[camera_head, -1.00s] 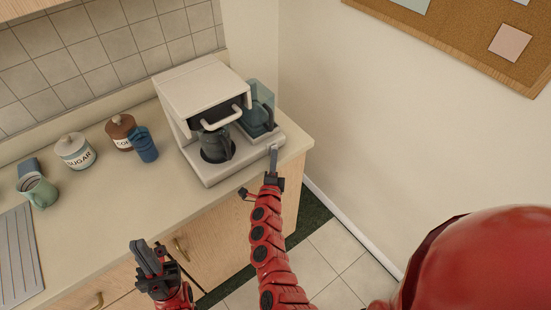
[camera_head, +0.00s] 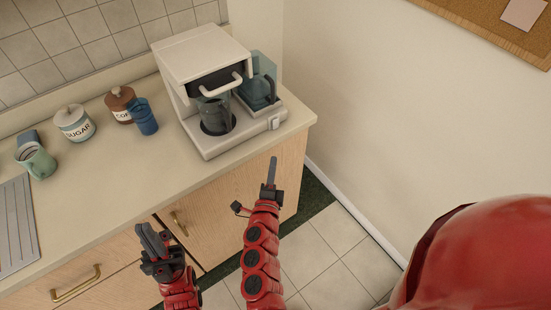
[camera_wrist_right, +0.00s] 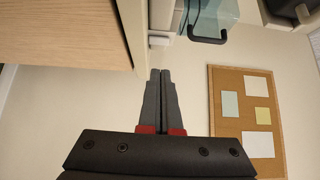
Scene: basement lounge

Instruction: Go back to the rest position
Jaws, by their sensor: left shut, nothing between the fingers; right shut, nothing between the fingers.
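My left gripper (camera_head: 153,243) is shut and empty, in front of the lower cabinet at the bottom of the head view. My right gripper (camera_head: 272,164) is shut and empty, in front of the counter edge below the coffee maker, and touches nothing that I can see. In the right wrist view its two fingers (camera_wrist_right: 160,75) are pressed together, close to the counter's edge. The white coffee maker (camera_head: 196,62) stands on the counter with a dark glass pot (camera_head: 215,116) in it and a blue water tank (camera_head: 259,84) at its right.
On the counter (camera_head: 110,190) stand a sugar jar (camera_head: 74,123), a brown-lidded coffee jar (camera_head: 119,103), a blue cup (camera_head: 144,117) and a green mug (camera_head: 37,161). Cabinet handles (camera_head: 75,284) stick out in front. A cork board (camera_wrist_right: 226,105) hangs on the wall. Tiled floor (camera_head: 330,260) is free at right.

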